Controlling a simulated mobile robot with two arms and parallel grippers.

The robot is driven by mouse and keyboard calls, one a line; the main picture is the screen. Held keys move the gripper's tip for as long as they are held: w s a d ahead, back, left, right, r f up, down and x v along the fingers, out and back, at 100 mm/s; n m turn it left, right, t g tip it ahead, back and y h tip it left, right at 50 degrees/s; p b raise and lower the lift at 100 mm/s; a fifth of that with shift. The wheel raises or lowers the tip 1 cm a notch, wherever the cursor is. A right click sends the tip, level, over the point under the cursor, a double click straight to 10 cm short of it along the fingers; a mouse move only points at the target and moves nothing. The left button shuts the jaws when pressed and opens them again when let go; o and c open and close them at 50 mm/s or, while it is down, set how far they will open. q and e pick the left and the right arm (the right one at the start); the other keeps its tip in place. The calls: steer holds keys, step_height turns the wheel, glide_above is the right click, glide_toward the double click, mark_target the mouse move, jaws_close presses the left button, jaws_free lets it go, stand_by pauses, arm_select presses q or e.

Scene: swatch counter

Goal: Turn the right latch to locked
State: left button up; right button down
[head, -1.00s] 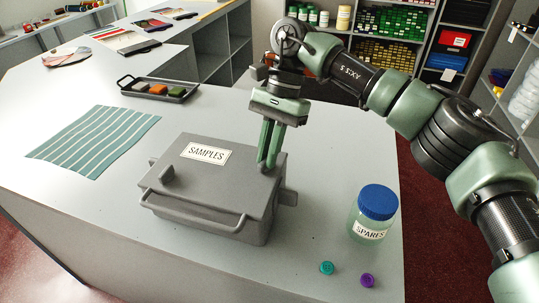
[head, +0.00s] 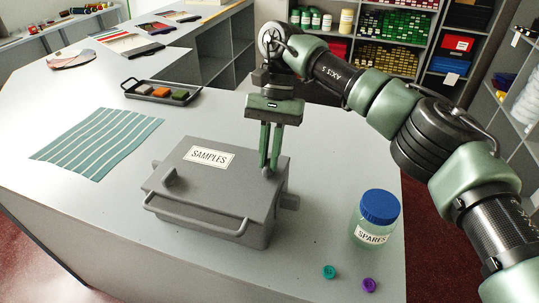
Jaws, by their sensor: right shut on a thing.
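A grey box with a SAMPLES label (head: 209,157) sits on the counter, its lid closed and a bar handle along its front. My left gripper is not in view.
A jar labelled SPARES with a blue lid (head: 374,220) stands right of the box. A teal button (head: 329,272) and a purple button (head: 369,285) lie near the front edge. A striped cloth (head: 97,143) and a black tray (head: 161,91) lie behind left.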

steer(key=c, duration=1.5)
jaws_free()
steer(key=v, duration=0.6)
steer(key=shift+a+r+p, duration=0.1)
steer(key=shift+r+p, duration=0.2)
steer(key=shift+w+r+p, duration=0.35)
steer(key=shift+r, duration=0.25)
steer(key=shift+f, duration=0.15)
